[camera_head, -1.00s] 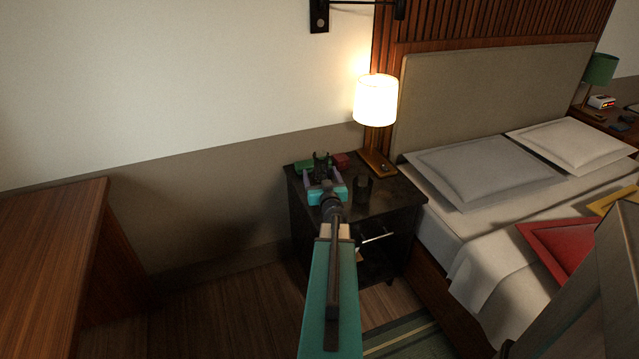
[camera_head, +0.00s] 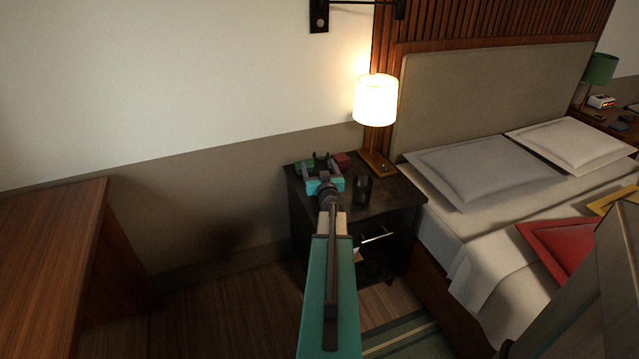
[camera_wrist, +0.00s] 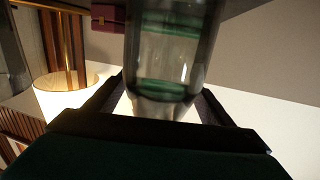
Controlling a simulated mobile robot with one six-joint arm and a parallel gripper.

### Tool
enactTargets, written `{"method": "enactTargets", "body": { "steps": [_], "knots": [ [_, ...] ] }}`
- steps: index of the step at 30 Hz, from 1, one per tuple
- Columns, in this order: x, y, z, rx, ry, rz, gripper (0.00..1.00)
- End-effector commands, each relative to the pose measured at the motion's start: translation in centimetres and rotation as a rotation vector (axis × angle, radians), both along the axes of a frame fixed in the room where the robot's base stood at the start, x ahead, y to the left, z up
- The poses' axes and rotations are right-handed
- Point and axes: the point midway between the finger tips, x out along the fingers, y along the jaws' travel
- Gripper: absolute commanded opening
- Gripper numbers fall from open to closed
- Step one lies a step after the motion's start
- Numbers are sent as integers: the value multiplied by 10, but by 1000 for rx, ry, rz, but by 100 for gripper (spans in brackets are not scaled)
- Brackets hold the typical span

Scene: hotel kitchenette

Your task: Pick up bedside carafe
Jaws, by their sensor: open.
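The bedside carafe (camera_wrist: 170,50) is a clear, greenish-grey glass vessel. In the wrist view it fills the upper middle, upside down in the picture, between my two dark fingers. In the head view its dark form (camera_head: 321,160) shows just beyond my gripper (camera_head: 323,172), on the back left of the black nightstand (camera_head: 395,197), partly hidden by the gripper. My gripper is open, with a finger on either side of the carafe in the wrist view (camera_wrist: 162,90). I cannot tell whether either finger touches the glass.
A dark tumbler (camera_head: 362,188) stands close to the right of my gripper. The wall is close at the back; the bed (camera_head: 470,232) borders the right.

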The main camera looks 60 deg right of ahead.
Motion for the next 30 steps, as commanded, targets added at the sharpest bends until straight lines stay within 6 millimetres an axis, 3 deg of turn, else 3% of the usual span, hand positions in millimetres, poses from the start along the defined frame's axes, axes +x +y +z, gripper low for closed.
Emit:
{"method": "enactTargets", "body": {
  "steps": [6,18,30],
  "knots": [
    [0,0,0,0,0,0,75],
    [1,1,2,-2,-2,2,10],
    [1,1,2,-1,-1,2,10]
  ]
}}
